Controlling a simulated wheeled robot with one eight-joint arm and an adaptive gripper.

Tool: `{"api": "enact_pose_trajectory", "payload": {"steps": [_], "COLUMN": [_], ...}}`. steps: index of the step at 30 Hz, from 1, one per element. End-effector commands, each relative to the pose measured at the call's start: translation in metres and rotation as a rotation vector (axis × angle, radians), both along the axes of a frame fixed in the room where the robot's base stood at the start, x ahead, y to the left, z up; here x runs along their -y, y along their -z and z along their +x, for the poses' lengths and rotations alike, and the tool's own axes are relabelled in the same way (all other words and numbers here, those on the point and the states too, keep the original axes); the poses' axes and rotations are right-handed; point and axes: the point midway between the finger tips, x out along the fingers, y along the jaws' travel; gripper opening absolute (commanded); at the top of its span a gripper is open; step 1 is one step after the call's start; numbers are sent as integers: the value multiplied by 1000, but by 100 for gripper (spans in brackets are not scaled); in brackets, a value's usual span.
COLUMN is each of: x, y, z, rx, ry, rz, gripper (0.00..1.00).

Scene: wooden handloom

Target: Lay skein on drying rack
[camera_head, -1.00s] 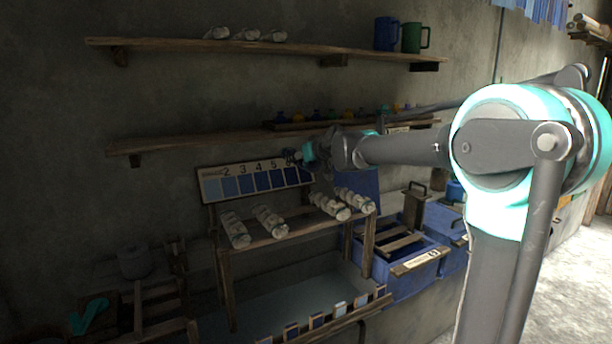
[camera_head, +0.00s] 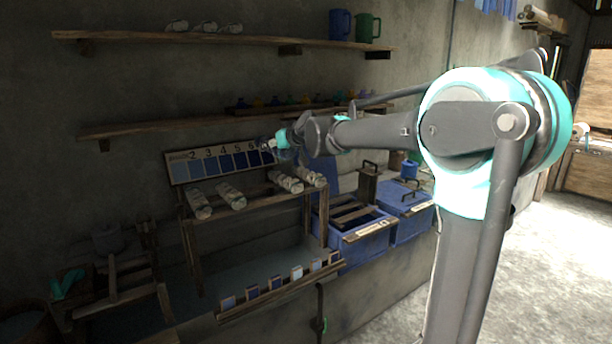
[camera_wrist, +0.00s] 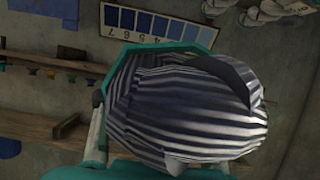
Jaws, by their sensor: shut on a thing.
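My gripper (camera_head: 274,146) is small in the head view, in front of the numbered shade card (camera_head: 220,162). In the wrist view it is shut on a bundle with dark blue and white stripes (camera_wrist: 190,110), which looks like the skein. A teal rim (camera_wrist: 160,48) of the gripper curves along the bundle's upper edge. The bundle hides most of the fingers. Blue strands (camera_head: 488,8) hang at the top right edge of the head view; whether they are on the drying rack I cannot tell. A wooden stand (camera_head: 205,212) below the card bears several white skeins (camera_head: 285,179).
Two wall shelves run above; the upper (camera_head: 220,40) holds a blue mug (camera_head: 340,24) and a green mug (camera_head: 367,27), the lower (camera_head: 190,123) small coloured pots. Blue vats (camera_head: 358,240) stand right of the stand. Open floor (camera_head: 545,260) lies at the right.

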Motion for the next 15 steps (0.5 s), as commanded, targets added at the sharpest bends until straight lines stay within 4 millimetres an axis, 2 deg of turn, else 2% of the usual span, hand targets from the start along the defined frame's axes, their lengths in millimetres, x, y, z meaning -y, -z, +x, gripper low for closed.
{"api": "enact_pose_trajectory", "payload": {"steps": [7,15], "x": [23,63], "y": [22,60], "z": [-4,-11], "rx": [0,0], "ry": [24,63], "rz": [0,0], "gripper": [11,11]}}
